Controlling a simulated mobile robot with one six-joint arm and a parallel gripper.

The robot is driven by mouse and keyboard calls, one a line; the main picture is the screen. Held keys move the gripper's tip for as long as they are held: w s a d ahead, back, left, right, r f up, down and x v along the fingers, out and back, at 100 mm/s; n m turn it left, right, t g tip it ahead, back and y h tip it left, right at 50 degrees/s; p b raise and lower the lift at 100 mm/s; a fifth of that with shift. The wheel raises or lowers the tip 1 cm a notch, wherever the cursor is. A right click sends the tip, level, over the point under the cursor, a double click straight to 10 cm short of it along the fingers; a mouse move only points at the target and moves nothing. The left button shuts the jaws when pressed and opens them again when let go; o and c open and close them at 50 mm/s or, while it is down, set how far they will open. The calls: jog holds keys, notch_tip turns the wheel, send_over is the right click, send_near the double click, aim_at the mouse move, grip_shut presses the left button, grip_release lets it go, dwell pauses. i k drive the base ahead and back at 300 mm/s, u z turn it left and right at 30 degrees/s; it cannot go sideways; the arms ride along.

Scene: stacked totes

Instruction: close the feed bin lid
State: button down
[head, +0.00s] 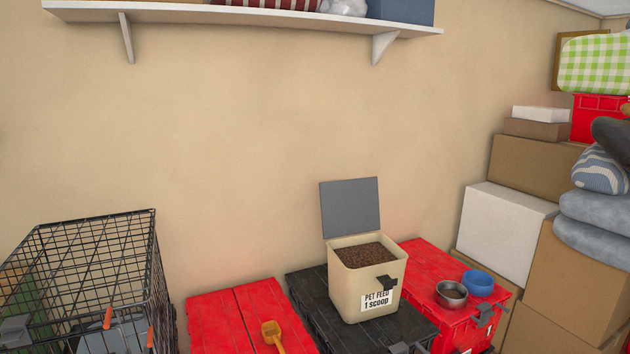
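The feed bin (348,292) is a cream box standing on a black tote (312,290). Its grey lid (351,207) is open and stands up from the back edge, near the wall. Brown kibble (367,257) fills the bin close to the rim. A dark latch (388,283) sits on the front, above a white label (378,299) reading "PET FEED 1 SCOOP". My gripper is not in view.
Another red tote (425,262) at right holds a metal bowl (451,295) and a blue bowl (478,283). A wire crate (90,270), stacked boxes (508,228) and a shelf (250,18) surround these.

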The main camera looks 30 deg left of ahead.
aim_at(348, 207)
jog(key=u, duration=0.45)
jog(key=i, duration=0.5)
jog(key=u, duration=0.75)
jog(key=i, duration=0.55)
jog(key=u, duration=0.25)
